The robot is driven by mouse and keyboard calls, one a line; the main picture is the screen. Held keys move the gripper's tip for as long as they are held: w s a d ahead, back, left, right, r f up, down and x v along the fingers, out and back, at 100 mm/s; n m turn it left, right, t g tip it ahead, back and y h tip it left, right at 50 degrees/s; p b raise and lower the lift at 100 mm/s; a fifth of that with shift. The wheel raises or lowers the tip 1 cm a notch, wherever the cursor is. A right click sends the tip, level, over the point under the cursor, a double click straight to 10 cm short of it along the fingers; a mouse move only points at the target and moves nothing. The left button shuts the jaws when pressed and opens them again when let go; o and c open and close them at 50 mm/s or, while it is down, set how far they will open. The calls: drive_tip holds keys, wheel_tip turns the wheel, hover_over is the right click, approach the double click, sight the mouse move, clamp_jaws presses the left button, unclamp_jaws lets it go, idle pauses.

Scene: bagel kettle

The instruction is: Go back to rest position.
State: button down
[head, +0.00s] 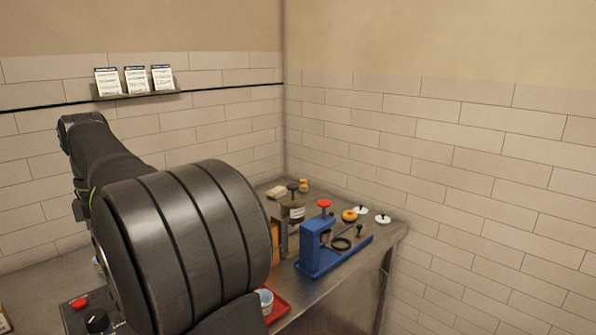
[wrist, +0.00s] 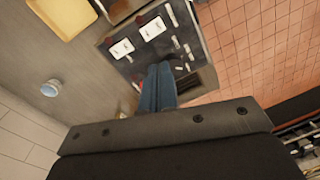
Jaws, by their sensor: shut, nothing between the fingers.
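My gripper (wrist: 159,68) shows in the wrist view as two blue-grey fingers side by side, shut with nothing between them. It points toward a dark panel (wrist: 185,50) with two white plates and small fittings. I cannot tell whether the fingertips touch anything. In the head view my dark arm fills the left and middle, and my gripper is hidden.
A metal counter (head: 345,272) holds a blue device (head: 315,250) with a red knob, a red tray (head: 279,306), a grey canister (head: 293,209) and white discs (head: 383,219). A shelf (head: 137,95) with three cards hangs on the tiled wall. The wrist view shows a yellow tray (wrist: 66,15).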

sight(100, 311)
drive_tip(key=shift+s+a+f+m+y, duration=0.15)
drive_tip(key=shift+s+a+f+m, duration=0.5)
drive_tip(key=shift+f+m, duration=1.1)
drive_tip(key=shift+s+a+f+m+y, duration=0.2)
drive_tip(key=shift+s+a+f+m, duration=0.45)
drive_tip(key=shift+f+m, duration=1.1)
drive_tip(key=shift+s+a+f+m+y, duration=0.15)
drive_tip(key=shift+s+a+f+m, duration=0.25)
drive_tip(key=shift+s+f+m, duration=0.9)
drive_tip(key=shift+w+f+m, duration=0.1)
drive_tip(key=shift+w+m, duration=0.35)
drive_tip(key=shift+m, duration=0.35)
